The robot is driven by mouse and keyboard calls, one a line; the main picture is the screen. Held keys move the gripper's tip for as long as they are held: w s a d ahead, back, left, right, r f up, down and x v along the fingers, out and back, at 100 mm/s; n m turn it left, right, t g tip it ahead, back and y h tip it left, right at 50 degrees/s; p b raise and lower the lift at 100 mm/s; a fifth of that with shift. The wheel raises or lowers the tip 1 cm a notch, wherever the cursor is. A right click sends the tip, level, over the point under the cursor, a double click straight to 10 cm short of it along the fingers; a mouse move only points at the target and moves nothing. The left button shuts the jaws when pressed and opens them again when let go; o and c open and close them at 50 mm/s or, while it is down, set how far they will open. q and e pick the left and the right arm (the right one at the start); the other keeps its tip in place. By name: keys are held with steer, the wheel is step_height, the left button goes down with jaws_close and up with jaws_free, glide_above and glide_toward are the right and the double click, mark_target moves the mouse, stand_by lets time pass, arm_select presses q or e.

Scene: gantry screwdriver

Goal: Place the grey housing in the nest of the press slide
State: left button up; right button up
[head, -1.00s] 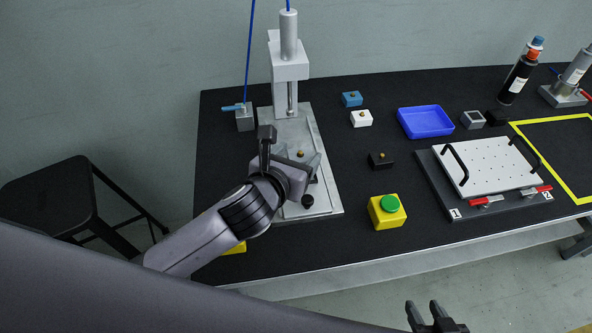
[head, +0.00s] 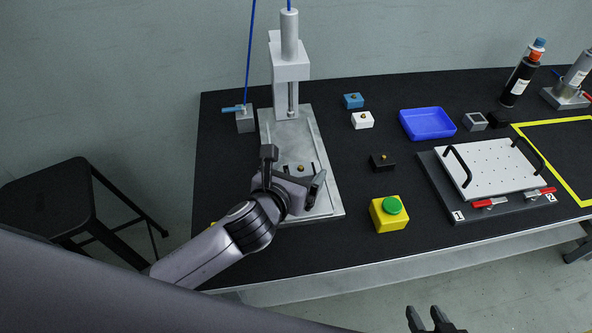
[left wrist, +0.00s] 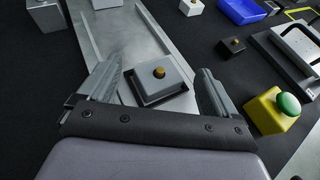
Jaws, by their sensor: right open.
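The grey housing (left wrist: 161,80) is a small block with a brass knob on top. In the left wrist view it sits in the dark-rimmed nest (left wrist: 146,102) on the press slide, apparently level. My left gripper (left wrist: 160,72) is open, with one finger on each side of the housing and a visible gap to both. In the head view my left gripper (head: 294,165) is over the front part of the press plate (head: 318,150), and it partly hides the housing (head: 301,174). My right gripper (head: 432,318) is open and empty at the bottom edge, off the table.
The press column (head: 290,65) stands behind the housing. A yellow box with a green button (head: 389,216) is to the right, with a black block (head: 382,162) behind it. White (head: 362,121) and blue (head: 353,101) blocks, a blue tray (head: 427,123) and a white plate fixture (head: 490,170) lie further right.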

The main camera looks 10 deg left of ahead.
arm_select(q)
steer(key=shift+s+r, duration=0.25)
steer(key=p+v, duration=0.1)
steer(key=v, duration=1)
steer(key=shift+s, duration=0.2)
steer(key=shift+a, duration=0.1)
